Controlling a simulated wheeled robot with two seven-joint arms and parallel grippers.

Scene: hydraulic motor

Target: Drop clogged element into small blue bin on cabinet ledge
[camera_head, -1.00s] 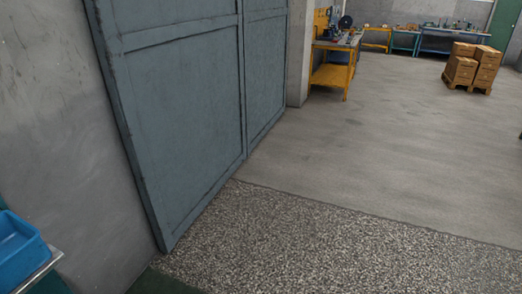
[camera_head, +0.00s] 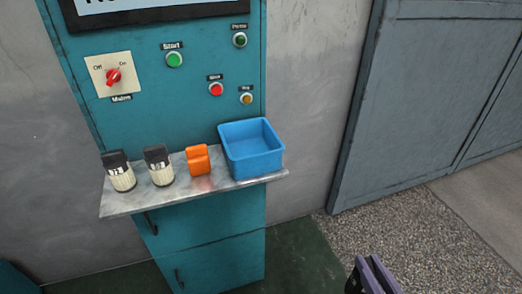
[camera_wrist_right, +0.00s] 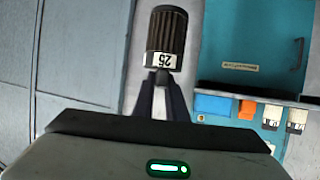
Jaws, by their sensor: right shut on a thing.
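The small blue bin (camera_head: 252,150) stands open and empty at the right end of the metal ledge (camera_head: 150,199) on the teal cabinet. It also shows in the right wrist view (camera_wrist_right: 212,105). My right gripper (camera_head: 371,275) is at the bottom edge of the head view, to the right of and below the bin and apart from it. In the right wrist view my right gripper (camera_wrist_right: 162,82) is shut on the clogged element (camera_wrist_right: 166,32), a dark ribbed cylinder with a white label reading 25. My left gripper is out of view.
Two pale filter elements with black caps (camera_head: 120,171) (camera_head: 158,165) and an orange part (camera_head: 198,159) stand on the ledge left of the bin. The teal cabinet (camera_head: 190,110) carries buttons and a red switch above. Right of it are wall and a grey door (camera_head: 430,100).

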